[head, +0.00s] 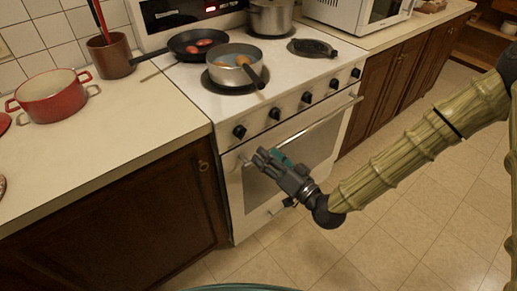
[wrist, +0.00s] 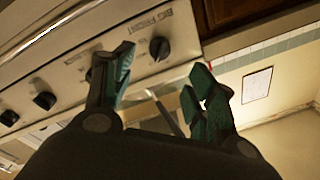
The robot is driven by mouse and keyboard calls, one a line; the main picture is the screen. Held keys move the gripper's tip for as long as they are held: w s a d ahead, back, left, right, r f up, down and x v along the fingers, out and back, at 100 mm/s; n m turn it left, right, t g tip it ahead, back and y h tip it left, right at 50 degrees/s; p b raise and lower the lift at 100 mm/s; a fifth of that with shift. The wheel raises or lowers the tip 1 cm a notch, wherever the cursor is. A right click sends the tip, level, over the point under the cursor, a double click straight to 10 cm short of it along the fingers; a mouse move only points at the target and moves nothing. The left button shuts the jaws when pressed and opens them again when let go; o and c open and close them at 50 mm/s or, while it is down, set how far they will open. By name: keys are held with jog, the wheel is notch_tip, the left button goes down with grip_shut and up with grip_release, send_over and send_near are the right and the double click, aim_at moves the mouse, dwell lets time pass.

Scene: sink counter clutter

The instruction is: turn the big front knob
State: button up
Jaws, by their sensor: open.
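The stove's front panel carries a row of black knobs. The big front knob (head: 240,131) is the leftmost in the head view. In the wrist view, which is turned over, the knob (wrist: 159,47) sits beside a label that seems to read "BIG FRONT". My gripper (head: 262,157) is in front of the oven door, just below and right of this knob. In the wrist view my gripper (wrist: 163,70) has its two dark green fingers apart, with nothing held. The knob shows beyond the fingertips, nearer the left finger, and appears apart from them.
A second knob (head: 275,114) is right of it. The oven door handle (head: 318,122) runs below the knobs. A grey pot (head: 233,74) and a black pan (head: 190,47) stand on the stove. A red pot (head: 52,98) is on the left counter. Floor in front is clear.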

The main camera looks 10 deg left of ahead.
jog(key=shift+v, duration=0.85)
